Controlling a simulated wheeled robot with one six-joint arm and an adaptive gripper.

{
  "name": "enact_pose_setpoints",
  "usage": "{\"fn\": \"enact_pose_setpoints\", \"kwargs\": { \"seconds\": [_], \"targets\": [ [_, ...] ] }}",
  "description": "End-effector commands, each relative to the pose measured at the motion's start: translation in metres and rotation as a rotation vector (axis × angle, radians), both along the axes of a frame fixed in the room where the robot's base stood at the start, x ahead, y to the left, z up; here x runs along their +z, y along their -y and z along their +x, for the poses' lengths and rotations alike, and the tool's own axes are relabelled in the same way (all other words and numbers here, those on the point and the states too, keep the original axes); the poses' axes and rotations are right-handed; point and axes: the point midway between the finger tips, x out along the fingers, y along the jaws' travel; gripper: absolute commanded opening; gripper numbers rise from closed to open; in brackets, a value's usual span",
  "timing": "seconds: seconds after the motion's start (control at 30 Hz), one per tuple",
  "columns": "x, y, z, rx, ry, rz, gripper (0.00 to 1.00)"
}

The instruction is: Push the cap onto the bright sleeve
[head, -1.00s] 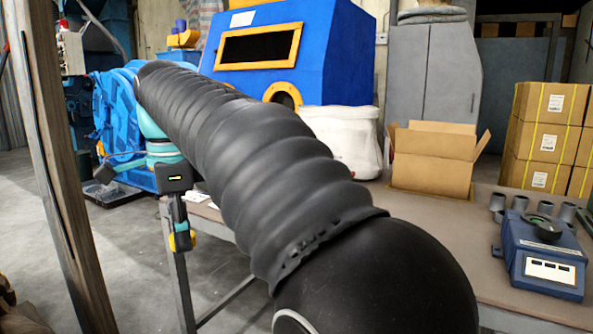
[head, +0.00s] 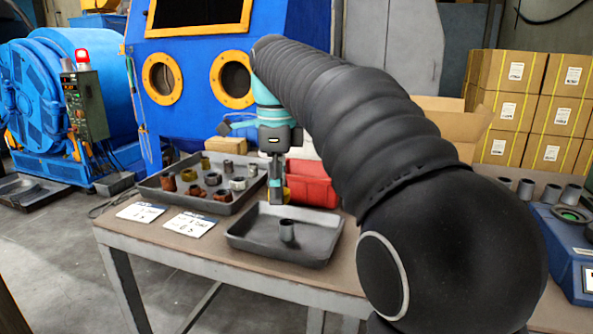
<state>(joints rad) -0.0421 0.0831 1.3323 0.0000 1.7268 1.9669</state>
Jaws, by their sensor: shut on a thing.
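My gripper (head: 276,197) hangs pointing down over the far side of the front grey tray (head: 325,245), at the end of my black arm. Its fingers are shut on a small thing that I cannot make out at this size. A grey sleeve-like cylinder (head: 287,230) stands upright in that tray, just below and slightly right of the fingertips and apparently apart from them. The left tray (head: 160,195) holds several rusty and dark sleeves and a lighter, brighter one (head: 237,184). I cannot tell for sure which piece is the cap.
A red bin (head: 305,185) stands behind the gripper. Two white cards (head: 190,223) lie at the table's front edge. Several grey cups (head: 550,190) and a blue device (head: 570,240) stand at right. Stacked cartons (head: 540,110) and a blue blasting cabinet (head: 200,60) are behind.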

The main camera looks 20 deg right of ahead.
Motion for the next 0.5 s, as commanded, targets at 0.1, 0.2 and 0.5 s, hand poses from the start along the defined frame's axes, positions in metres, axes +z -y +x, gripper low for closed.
{"fn": "enact_pose_setpoints", "kwargs": {
  "seconds": [0.1,0.2,0.5],
  "targets": [
    [0.0,0.014,0.015,-0.12,0.0,0.0,0.25],
    [-0.005,0.02,0.019,-0.162,0.0,0.0,0.25],
    [-0.028,0.02,0.018,-0.162,0.0,0.0,0.25]
  ]
}}
